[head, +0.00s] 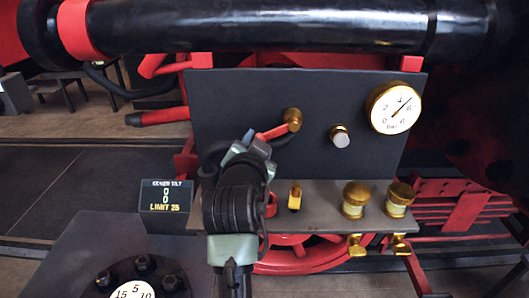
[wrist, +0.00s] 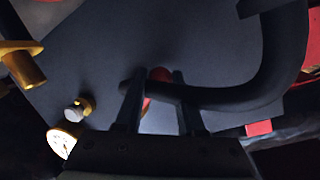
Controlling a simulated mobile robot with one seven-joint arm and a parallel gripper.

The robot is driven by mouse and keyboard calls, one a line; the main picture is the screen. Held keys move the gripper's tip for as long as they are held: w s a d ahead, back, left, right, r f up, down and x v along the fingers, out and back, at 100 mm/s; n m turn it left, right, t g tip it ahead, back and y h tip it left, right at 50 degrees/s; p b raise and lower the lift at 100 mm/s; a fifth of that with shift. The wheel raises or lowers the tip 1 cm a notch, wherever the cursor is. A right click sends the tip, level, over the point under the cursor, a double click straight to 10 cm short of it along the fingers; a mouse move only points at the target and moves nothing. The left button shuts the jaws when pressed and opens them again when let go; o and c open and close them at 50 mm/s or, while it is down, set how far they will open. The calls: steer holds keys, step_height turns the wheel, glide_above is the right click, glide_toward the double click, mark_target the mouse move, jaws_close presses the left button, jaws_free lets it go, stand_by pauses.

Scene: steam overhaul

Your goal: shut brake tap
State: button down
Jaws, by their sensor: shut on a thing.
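The brake tap has a brass hub (head: 293,119) on the dark upright panel. Its red lever (head: 272,132) slants down and left from the hub. My gripper (head: 257,140) reaches up to the lever's left end and is shut on it. In the wrist view, my gripper (wrist: 154,82) has a finger on each side of the red lever (wrist: 160,74). Much of the lever is hidden there by the gripper's body. In the head view, my arm hides the lever's outer end.
A brass-rimmed gauge (head: 396,108) and a pale-capped brass knob (head: 340,136) sit right of the tap. Brass cups (head: 355,199) stand on the shelf (head: 325,197) below. A dark curved hose (wrist: 270,85) passes close to my fingers. A sign (head: 166,196) reads "LIMIT 25".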

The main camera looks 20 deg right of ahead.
steer(key=r+m, duration=0.1)
steer(key=r+m+y, duration=0.1)
steer(key=shift+w+a+r, duration=0.15)
steer(key=shift+a+r, duration=0.25)
steer(key=shift+r+m+t+y, duration=0.3)
steer(key=shift+r+m, duration=0.5)
steer(key=shift+m, duration=0.2)
steer(key=c, duration=0.6)
jaws_free()
steer(key=shift+o, duration=0.3)
steer(key=shift+d+f, duration=0.1)
steer(key=shift+s+f, duration=0.1)
steer(key=shift+s, duration=0.1)
